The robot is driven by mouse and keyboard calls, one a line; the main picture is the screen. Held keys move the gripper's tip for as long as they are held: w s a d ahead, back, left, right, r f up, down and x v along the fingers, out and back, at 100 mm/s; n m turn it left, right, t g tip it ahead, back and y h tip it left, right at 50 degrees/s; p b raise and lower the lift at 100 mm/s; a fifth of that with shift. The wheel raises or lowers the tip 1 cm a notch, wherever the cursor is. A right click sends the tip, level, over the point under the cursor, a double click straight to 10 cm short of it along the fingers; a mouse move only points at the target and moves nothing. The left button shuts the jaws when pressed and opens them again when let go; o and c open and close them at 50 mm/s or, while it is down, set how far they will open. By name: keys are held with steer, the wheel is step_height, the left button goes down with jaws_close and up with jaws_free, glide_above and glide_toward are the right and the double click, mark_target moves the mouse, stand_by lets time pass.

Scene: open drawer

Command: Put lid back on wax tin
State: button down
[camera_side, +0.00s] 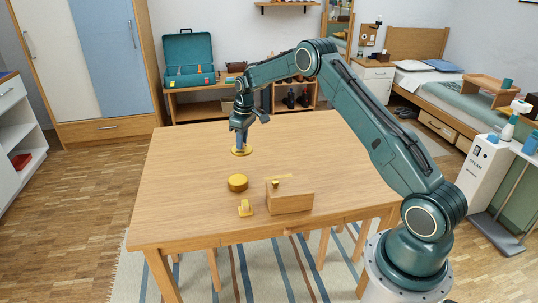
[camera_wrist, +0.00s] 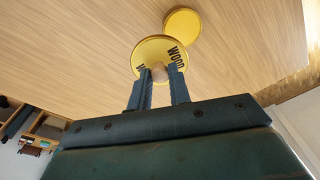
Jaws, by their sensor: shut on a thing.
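The lid (camera_side: 238,152) is a flat gold disc with a light wooden knob. It also shows in the wrist view (camera_wrist: 148,49), with dark lettering partly hidden by the fingers. My gripper (camera_side: 240,146) is shut on the lid's knob, and its blue fingers (camera_wrist: 160,77) stand on either side of the knob. The lid is low over the table behind the tin; I cannot tell whether it touches the wood. The wax tin (camera_side: 238,184) is a short gold cylinder standing upright on the table, apart from the lid. In the wrist view the tin (camera_wrist: 182,22) is just beyond the lid.
A wooden box (camera_side: 290,203) with small brass-coloured pieces on top stands right of the tin on the table (camera_side: 185,165). The table's left side and back are clear.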

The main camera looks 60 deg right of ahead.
steer(key=a+n, duration=0.1)
steer(key=a+f+n, duration=0.1)
steer(key=a+n, duration=0.1)
steer(key=s+a+f+n, duration=0.1)
steer(key=shift+a+f+n+y, duration=0.15)
steer(key=shift+a+n+y, duration=0.15)
steer(key=shift+f, duration=0.2)
steer(key=shift+f, duration=2.95)
steer(key=shift+f, duration=0.2)
stand_by(0.4)
steer(key=c, duration=1.2)
jaws_free()
steer(key=shift+o, duration=0.4)
